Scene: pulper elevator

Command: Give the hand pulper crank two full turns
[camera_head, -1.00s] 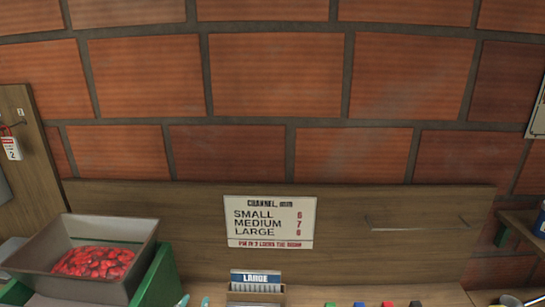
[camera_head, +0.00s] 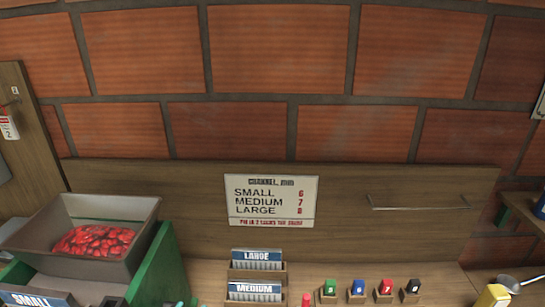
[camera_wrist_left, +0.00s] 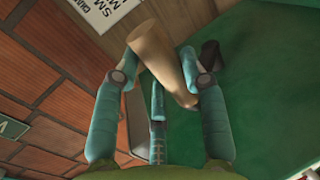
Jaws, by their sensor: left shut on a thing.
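The hand pulper shows at the lower left of the head view, with a green body (camera_head: 150,265) and a grey hopper (camera_head: 125,215) holding red cherries (camera_head: 92,240). In the left wrist view its green side (camera_wrist_left: 265,90) fills the right part. The tan crank handle (camera_wrist_left: 160,50) stands between the teal fingers of my left gripper (camera_wrist_left: 161,66), which is shut on it. The rest of the crank is mostly hidden by the fingers. In the head view only a bit of teal shows at the bottom edge by the pulper. My right gripper is in neither view.
A channel size sign (camera_head: 271,201) hangs on the wooden back panel. Card racks labelled LARGE (camera_head: 257,260) and MEDIUM (camera_head: 255,291) stand on the bench, right of the pulper. Several numbered coloured pegs (camera_head: 357,287) and a yellow container (camera_head: 492,296) are farther right.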

